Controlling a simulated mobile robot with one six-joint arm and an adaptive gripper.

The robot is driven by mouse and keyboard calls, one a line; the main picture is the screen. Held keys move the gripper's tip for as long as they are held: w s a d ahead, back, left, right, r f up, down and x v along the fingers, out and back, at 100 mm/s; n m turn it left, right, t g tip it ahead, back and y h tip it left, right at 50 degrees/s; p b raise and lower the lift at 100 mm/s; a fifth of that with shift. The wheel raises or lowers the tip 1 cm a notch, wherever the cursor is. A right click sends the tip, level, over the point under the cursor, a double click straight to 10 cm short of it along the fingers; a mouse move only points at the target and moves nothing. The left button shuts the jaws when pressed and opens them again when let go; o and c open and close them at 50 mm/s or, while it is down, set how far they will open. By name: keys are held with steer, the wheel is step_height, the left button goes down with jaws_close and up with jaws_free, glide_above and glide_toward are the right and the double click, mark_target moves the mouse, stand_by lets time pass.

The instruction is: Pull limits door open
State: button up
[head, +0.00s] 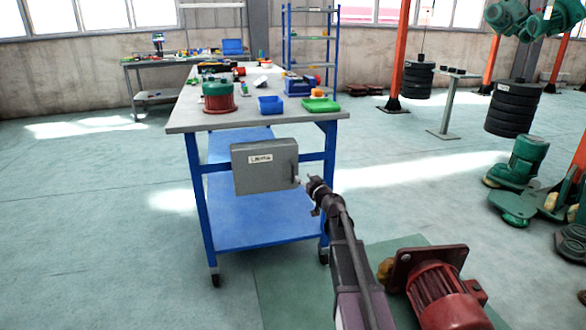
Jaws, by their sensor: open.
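The limits door is the front of a grey box (262,168) fixed to the near side of the blue workbench. It carries a small white label with text too small to read clearly. The door looks shut. A small light handle or latch (296,180) shows at its right edge. My gripper (310,181) is open and empty, just right of that handle, with its tips close to the door edge. I cannot tell whether they touch it. My arm comes up from the lower right.
The blue workbench (180,126) bears a green-and-red motor (218,97), a blue bin (270,104) and a green tray (321,105). A red motor (436,290) lies on the floor to the right of my arm. The floor left of the bench is clear.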

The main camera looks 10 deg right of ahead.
mark_target(293, 167)
steer(key=w, duration=0.3)
steer(key=w+a, duration=0.1)
steer(key=w, duration=0.2)
steer(key=w+a, duration=0.1)
steer(key=w, duration=0.2)
steer(key=shift+w, duration=0.4)
jaws_close()
